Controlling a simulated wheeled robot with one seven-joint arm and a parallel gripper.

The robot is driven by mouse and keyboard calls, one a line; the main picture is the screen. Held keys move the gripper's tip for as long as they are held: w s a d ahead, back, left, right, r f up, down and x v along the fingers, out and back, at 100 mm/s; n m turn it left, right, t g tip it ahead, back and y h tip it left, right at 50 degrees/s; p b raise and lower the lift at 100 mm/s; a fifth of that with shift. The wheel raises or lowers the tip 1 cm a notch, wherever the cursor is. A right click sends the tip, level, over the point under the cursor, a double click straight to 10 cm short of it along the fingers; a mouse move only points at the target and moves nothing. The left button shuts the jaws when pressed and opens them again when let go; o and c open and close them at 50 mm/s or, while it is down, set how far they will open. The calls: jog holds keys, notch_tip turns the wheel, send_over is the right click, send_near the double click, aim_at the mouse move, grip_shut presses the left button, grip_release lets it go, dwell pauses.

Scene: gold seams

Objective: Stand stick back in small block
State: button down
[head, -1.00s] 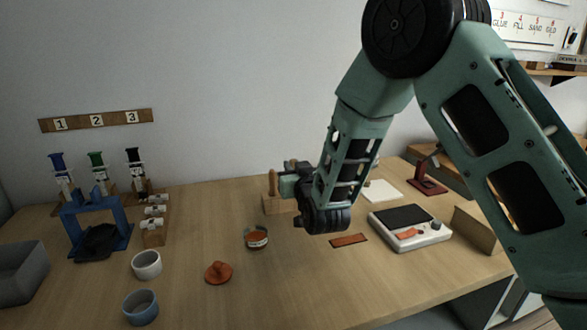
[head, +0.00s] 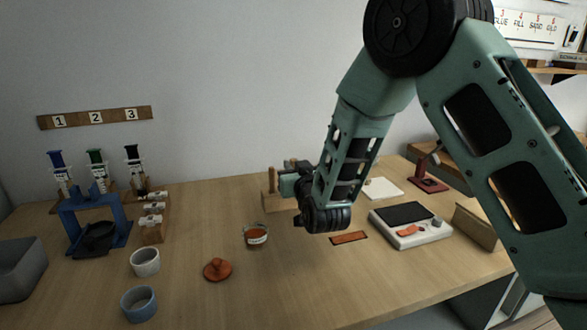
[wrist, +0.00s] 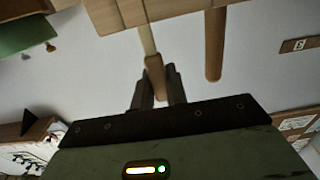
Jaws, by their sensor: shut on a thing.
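My gripper (wrist: 158,88) is shut on a wooden stick (wrist: 155,74), with a finger on each side of its thicker brown end. The stick's pale, thinner shaft runs to the edge of a small wooden block (wrist: 132,12) at the top of the wrist view. I cannot tell whether its end sits in the block. A thicker brown peg (wrist: 214,45) stands out of the wood beside it, apart from my fingers. In the head view the block (head: 277,204) is on the table at the back, partly hidden by my gripper, and the peg (head: 271,180) stands upright at its left.
A jar (head: 255,235) and a rust-coloured lid-like piece (head: 217,270) lie left of my arm. A white device (head: 411,226) and a flat brown strip (head: 349,238) are to its right. A blue stand (head: 75,218) and two cups are at the left. The middle table front is clear.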

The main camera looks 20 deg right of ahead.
dwell(0.3)
jog(key=c, duration=1.3)
grip_release()
jog(key=shift+s, duration=0.15)
jog(key=shift+s+b, duration=0.6)
jog(key=shift+s, duration=1.8)
